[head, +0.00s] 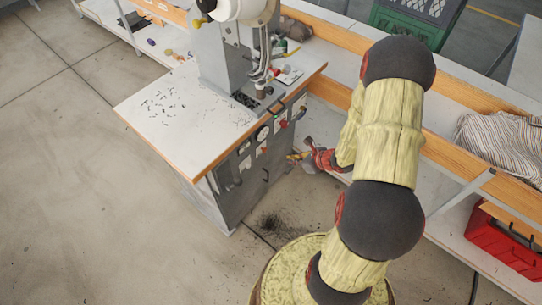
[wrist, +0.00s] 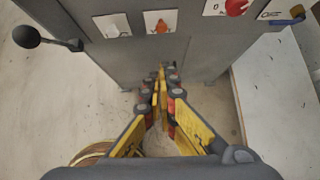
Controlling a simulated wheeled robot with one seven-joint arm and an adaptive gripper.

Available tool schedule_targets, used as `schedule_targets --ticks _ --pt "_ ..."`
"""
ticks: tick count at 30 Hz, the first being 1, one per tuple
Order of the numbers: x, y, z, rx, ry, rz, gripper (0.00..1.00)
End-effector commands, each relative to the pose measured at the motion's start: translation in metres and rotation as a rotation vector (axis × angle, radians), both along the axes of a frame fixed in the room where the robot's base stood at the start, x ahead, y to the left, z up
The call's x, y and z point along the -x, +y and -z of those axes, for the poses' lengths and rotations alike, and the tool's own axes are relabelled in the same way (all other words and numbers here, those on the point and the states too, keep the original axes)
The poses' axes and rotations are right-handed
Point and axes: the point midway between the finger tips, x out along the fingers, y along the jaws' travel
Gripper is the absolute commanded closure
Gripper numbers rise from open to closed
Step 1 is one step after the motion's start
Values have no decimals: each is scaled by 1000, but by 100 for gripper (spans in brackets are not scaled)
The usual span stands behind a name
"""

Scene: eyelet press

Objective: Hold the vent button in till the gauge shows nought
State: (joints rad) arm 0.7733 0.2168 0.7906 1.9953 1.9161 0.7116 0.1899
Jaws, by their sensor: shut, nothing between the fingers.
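The eyelet press's cabinet front (head: 238,178) carries a round pale gauge (head: 262,133), too small to read. In the wrist view, a white plate with a pale round button (wrist: 112,28) and a plate with an orange-red control (wrist: 161,25) sit along the panel's top edge. I cannot tell which control is the vent button; the labels are unreadable. My gripper (wrist: 161,76) is shut and empty, its fingertips below these plates. In the head view my gripper (head: 292,157) is right of the cabinet front; contact with the panel cannot be told.
A black ball-ended lever (wrist: 26,37) sticks out at the left. A white shelf (wrist: 280,90) bounds the right side. A red crate (head: 507,244) stands lower right; floor at left is clear.

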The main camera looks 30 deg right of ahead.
Motion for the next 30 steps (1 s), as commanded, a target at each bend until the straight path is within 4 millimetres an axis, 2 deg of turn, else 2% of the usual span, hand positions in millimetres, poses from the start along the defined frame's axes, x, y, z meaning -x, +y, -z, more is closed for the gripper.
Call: schedule_targets --ticks 8,22,30 --pt "-9 3 11 1 0 -2 100" --pt "-66 23 76 0 0 -4 100" --pt "-99 33 74 2 -2 -4 100"
